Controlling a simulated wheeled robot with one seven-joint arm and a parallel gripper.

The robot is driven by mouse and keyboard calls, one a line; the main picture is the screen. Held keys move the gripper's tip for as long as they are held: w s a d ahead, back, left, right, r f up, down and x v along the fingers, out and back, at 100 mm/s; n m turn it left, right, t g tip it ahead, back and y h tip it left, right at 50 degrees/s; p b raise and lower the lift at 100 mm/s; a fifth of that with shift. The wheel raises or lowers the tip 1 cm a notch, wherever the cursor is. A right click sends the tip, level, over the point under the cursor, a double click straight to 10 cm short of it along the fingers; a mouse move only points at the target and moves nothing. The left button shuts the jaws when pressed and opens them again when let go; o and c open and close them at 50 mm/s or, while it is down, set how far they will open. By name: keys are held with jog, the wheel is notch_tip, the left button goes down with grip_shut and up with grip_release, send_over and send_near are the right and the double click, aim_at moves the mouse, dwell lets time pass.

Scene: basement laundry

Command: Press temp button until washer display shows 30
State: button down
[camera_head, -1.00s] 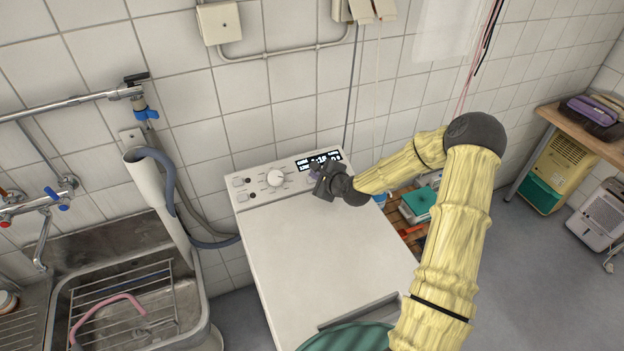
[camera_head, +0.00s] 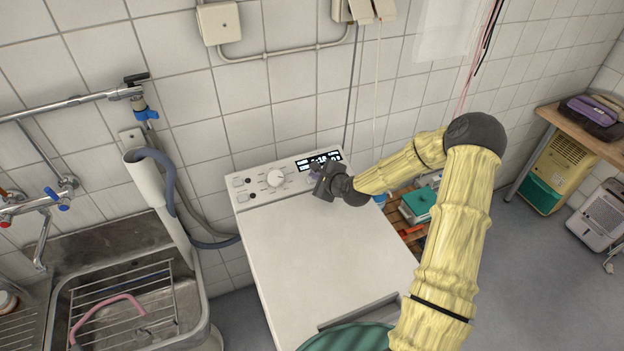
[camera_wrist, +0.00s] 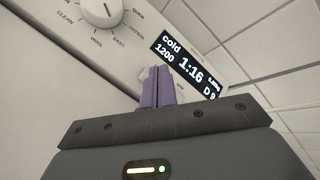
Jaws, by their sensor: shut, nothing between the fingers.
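The white washer (camera_head: 310,250) has a black display (camera_head: 322,159) at the back of its top. In the wrist view the display (camera_wrist: 187,66) reads cold, 1200, 1:16 and D 9. My gripper (camera_head: 315,177) is at the control panel, just in front of the display. Its purple fingers (camera_wrist: 157,72) are shut with nothing between them, tips beside the display's lower left edge. A small pale edge shows beside the fingertips, possibly a button. The temp button cannot be made out, and whether the fingertips touch the panel cannot be told.
A round white programme dial (camera_head: 275,178) sits left of my gripper; it also shows in the wrist view (camera_wrist: 101,10). The tiled wall is close behind the washer. A metal sink (camera_head: 200,300) and grey hose (camera_head: 168,185) are at left.

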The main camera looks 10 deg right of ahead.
jog(key=shift+f, duration=0.1)
dwell(0.4)
jog(key=shift+w+f, duration=0.1)
jog(key=shift+f, duration=0.25)
jog(key=shift+w+f+b, duration=0.1)
jog(key=shift+f+b, duration=0.25)
jog(key=shift+b, duration=0.15)
dwell(0.6)
jog(key=shift+s+r+p, duration=0.2)
jog(key=shift+r+p, duration=0.4)
jog(key=shift+r, duration=0.2)
jog(key=shift+s+d+r+p, duration=0.1)
jog(key=shift+s+r+p, duration=0.15)
jog(key=shift+r+p, duration=0.5)
jog(key=shift+s+r+p, duration=0.2)
jog(key=shift+r+p, duration=0.3)
jog(key=shift+r, duration=0.4)
jog(key=shift+s+d+r+p, duration=0.1)
jog(key=shift+s+r+p, duration=0.15)
jog(key=shift+r+p, duration=0.5)
jog(key=shift+a, duration=0.1)
